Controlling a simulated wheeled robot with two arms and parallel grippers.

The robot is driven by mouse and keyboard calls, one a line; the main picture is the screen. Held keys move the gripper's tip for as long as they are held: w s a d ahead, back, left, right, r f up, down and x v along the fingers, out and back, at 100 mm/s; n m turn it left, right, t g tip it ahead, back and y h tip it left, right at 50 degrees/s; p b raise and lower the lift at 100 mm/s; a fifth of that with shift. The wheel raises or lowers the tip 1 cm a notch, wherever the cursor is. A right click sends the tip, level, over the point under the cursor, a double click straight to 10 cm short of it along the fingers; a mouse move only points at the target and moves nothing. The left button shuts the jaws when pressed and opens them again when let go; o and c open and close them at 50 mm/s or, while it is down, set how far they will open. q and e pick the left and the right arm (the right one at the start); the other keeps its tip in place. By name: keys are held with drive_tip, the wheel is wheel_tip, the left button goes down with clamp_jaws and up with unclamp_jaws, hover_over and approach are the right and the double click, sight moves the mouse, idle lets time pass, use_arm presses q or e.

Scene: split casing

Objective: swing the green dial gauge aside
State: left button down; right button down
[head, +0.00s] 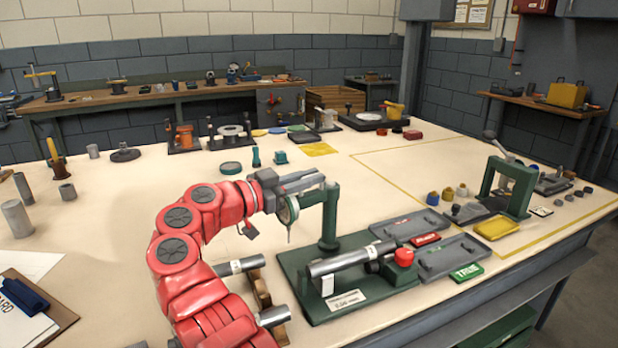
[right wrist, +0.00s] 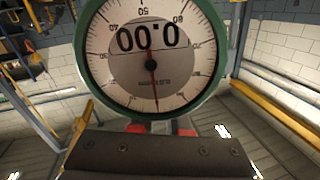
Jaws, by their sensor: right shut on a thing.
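The green dial gauge (head: 288,210) hangs from the arm of a green stand post (head: 329,220), its thin stem pointing down. My right gripper (head: 306,183) is at the top of the gauge, beside the post, shut on the gauge; the exact contact is partly hidden. The right wrist view shows the gauge's round face (right wrist: 152,60) close up, with a green rim and a 0.00 readout. A grey cylinder (head: 338,261) lies on the stand's green base (head: 320,311), below and right of the stem tip. My left gripper is out of view.
A red knob (head: 404,256) is at the base's right end. Grey trays (head: 410,225) with red and green tags lie to the right. More cylinders on a wooden rack (head: 262,290) lie close to my right arm.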

drive_tip(key=shift+f, duration=0.1)
drive_tip(key=c, duration=0.9)
unclamp_jaws()
drive_tip(key=p+v, duration=0.1)
drive_tip(key=v, duration=0.5)
drive_tip(key=shift+s+a, duration=0.2)
drive_tip(key=shift+a, duration=0.05)
drive_tip(key=shift+s+a, duration=0.25)
